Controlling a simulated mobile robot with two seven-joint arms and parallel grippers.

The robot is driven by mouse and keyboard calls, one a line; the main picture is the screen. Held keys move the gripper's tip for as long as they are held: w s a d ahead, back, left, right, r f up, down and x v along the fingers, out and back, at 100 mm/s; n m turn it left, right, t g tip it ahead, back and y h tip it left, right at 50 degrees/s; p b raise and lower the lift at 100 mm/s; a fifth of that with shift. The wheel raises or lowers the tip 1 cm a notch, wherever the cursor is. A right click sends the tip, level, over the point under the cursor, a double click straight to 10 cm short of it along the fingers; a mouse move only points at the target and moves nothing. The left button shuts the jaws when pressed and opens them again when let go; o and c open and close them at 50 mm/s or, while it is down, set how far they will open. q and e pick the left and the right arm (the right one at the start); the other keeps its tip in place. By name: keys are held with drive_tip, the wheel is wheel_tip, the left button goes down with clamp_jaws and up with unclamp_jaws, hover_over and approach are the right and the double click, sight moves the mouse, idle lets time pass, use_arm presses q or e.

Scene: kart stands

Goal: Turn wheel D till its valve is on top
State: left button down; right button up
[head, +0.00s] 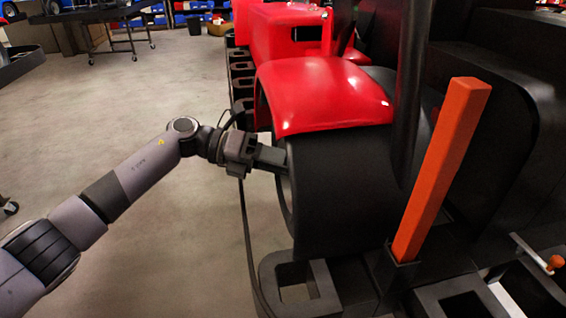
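A wide black wheel (345,185) stands under a red fender (325,92) in the head view. No letter shows on it, so I cannot tell whether it is wheel D. Its outer face is turned left and seen nearly edge-on; no valve can be made out. My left gripper (274,158) comes in from the left, with its fingers at the wheel's outer face near the upper rim. I cannot tell whether they touch, or whether they are open or shut. My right gripper is not in view.
An orange bar (440,170) leans upright in a black socket right of the wheel. A black vertical post (408,90) stands beside it. A black slotted block (300,290) lies below the wheel. Grey floor (160,230) on the left is open. A wheeled table (110,15) stands far back.

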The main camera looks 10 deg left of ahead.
use_arm(q)
drive_tip(key=c, duration=0.9)
unclamp_jaws()
drive_tip(key=shift+c, duration=0.2)
drive_tip(key=v, duration=0.7)
drive_tip(key=shift+b, duration=0.4)
drive_tip(key=shift+a, duration=0.1)
